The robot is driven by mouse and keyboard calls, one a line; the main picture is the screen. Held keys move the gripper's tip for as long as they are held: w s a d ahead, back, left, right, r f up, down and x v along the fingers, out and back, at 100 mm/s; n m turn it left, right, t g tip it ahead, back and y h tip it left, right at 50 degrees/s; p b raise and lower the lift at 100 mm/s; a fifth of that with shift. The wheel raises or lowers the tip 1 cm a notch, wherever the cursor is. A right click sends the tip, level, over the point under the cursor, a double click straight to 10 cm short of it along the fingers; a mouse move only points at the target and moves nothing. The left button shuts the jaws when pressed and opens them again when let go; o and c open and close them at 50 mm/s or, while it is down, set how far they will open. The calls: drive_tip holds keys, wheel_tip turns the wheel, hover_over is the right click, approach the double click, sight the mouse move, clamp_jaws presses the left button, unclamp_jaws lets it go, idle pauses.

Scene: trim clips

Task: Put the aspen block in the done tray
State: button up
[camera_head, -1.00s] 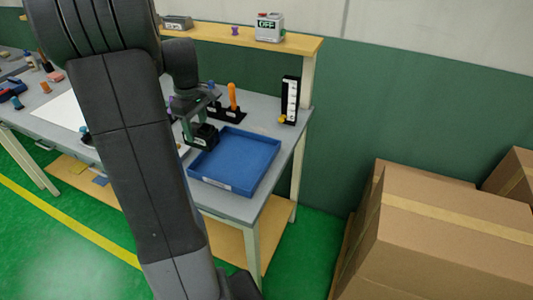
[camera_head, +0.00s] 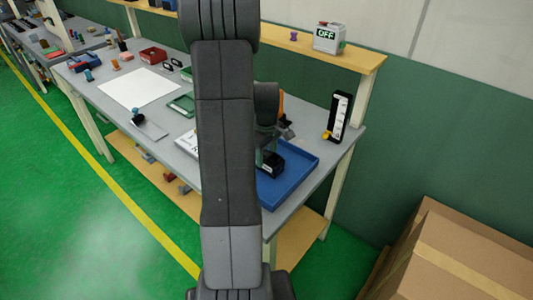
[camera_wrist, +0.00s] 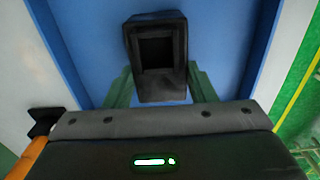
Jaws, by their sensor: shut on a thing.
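My gripper (camera_head: 266,147) is shut on a black block (camera_head: 271,165), which has a dark square recess on the side facing the wrist camera. In the wrist view the block (camera_wrist: 158,89) sits between the green fingers, with the blue tray (camera_wrist: 215,35) filling the view behind it. In the head view the block is over the left part of the blue tray (camera_head: 292,190), and my arm hides the tray's left side. I cannot tell whether the block touches the tray floor. No lettering on block or tray is readable.
A black stand (camera_head: 339,117) with a white scale stands beyond the tray, near the bench's right end. A green tray (camera_head: 182,104), a white sheet (camera_head: 139,87) and a red bin (camera_head: 153,56) are to the left. Cardboard boxes (camera_head: 450,255) stand at the lower right.

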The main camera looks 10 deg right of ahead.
sight(266, 156)
drive_tip(key=shift+f, duration=0.2)
drive_tip(key=o, duration=1.1)
drive_tip(key=shift+r, duration=0.1)
drive_tip(key=shift+c, duration=0.2)
wheel_tip(266, 156, up, 12)
drive_tip(key=b, duration=0.1)
drive_tip(key=shift+r, duration=0.15)
